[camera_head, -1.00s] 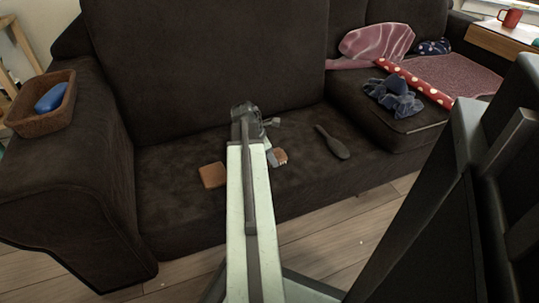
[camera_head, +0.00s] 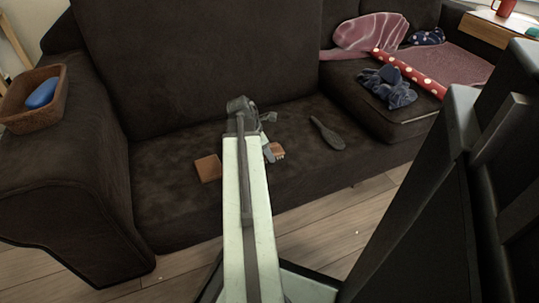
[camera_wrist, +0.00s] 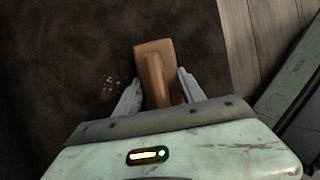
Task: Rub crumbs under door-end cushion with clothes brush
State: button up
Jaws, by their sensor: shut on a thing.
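My gripper (camera_wrist: 158,77) is shut on a wooden brush (camera_wrist: 152,56), taken to be the clothes brush, which sticks out between the two fingers. In the head view the brush (camera_head: 276,152) shows its brown back and pale bristles, at or just above the dark sofa seat (camera_head: 165,200). Whether the bristles touch the seat cannot be told. A small cluster of pale crumbs (camera_wrist: 110,82) lies on the dark fabric, left of the brush in the wrist view. My arm hides part of the gripper and seat in the head view.
A brown flat block (camera_head: 208,168) and a dark paddle-shaped thing (camera_head: 326,133) lie on the seat. The right cushion (camera_head: 350,105) stands higher and carries a crumpled blue cloth (camera_head: 388,87). A basket (camera_head: 30,115) with a blue item sits on the left armrest.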

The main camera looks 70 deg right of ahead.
jog(key=shift+w+d, duration=3.5)
jog(key=shift+w, duration=0.2)
notch_tip(320, 180, up, 6)
jog(key=p, duration=0.6)
jog(key=shift+s, duration=0.1)
jog(key=shift+r+p, duration=1.45)
jog(key=shift+p, duration=0.05)
jog(key=shift+r, duration=0.1)
